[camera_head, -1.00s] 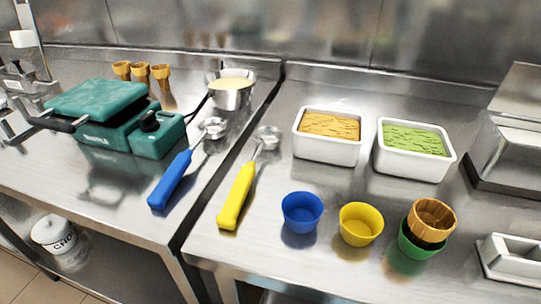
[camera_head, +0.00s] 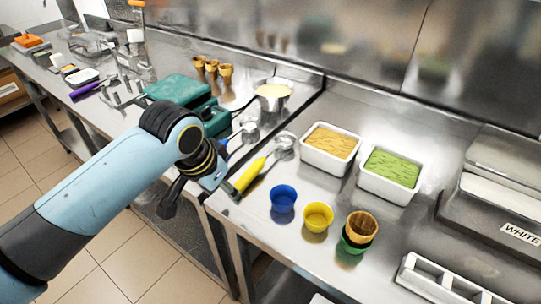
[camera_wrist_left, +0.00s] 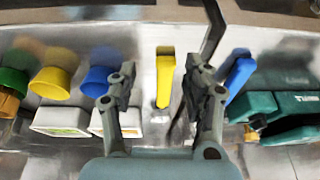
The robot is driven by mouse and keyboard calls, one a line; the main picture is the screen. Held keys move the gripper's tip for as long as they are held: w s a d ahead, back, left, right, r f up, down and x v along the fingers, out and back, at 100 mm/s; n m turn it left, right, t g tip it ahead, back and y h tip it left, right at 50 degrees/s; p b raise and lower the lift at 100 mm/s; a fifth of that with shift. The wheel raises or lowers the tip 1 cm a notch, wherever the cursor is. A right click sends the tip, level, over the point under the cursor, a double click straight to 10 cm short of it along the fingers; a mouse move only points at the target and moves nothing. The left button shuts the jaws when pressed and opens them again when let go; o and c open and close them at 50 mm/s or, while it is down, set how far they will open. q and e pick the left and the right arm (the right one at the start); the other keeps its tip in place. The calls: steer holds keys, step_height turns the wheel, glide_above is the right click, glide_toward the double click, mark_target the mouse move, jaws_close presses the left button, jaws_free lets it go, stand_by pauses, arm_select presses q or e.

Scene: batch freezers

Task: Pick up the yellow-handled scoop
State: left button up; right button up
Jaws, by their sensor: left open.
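The yellow-handled scoop (camera_head: 250,175) lies on the steel counter, its metal bowl pointing to the back right. Its yellow handle (camera_wrist_left: 165,78) also shows in the left wrist view, between the two fingers and beyond them. My left gripper (camera_head: 203,193) is near the handle's front end in the head view. In the left wrist view my left gripper (camera_wrist_left: 160,82) is open and empty, its fingers spread on both sides of the handle. I cannot tell its exact height above the handle. My right gripper is not in view.
A blue-handled scoop (camera_wrist_left: 238,78) lies close beside the yellow one, near the right finger. Blue (camera_head: 283,198) and yellow (camera_head: 318,216) cups stand right of the scoop. White tubs (camera_head: 329,148) are behind. The teal waffle maker (camera_head: 181,90) stands left.

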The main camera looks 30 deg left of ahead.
arm_select(q)
steer(key=p, duration=0.2)
glide_toward(254, 167)
steer(key=f, duration=0.3)
steer(key=shift+w+a+f+h, duration=0.3)
steer(key=shift+w+f, duration=0.1)
steer(key=shift+w+p+x, duration=0.15)
steer(key=shift+p+x, duration=0.15)
steer(key=shift+x, duration=1.15)
steer(key=shift+w+p+x, duration=0.1)
steer(key=shift+p+x, duration=0.15)
steer(key=shift+x, duration=1.25)
steer(key=shift+d+r+t, duration=0.1)
steer(key=shift+d+t, duration=0.05)
steer(key=shift+t, duration=0.15)
steer(key=shift+c, duration=0.3)
jaws_close()
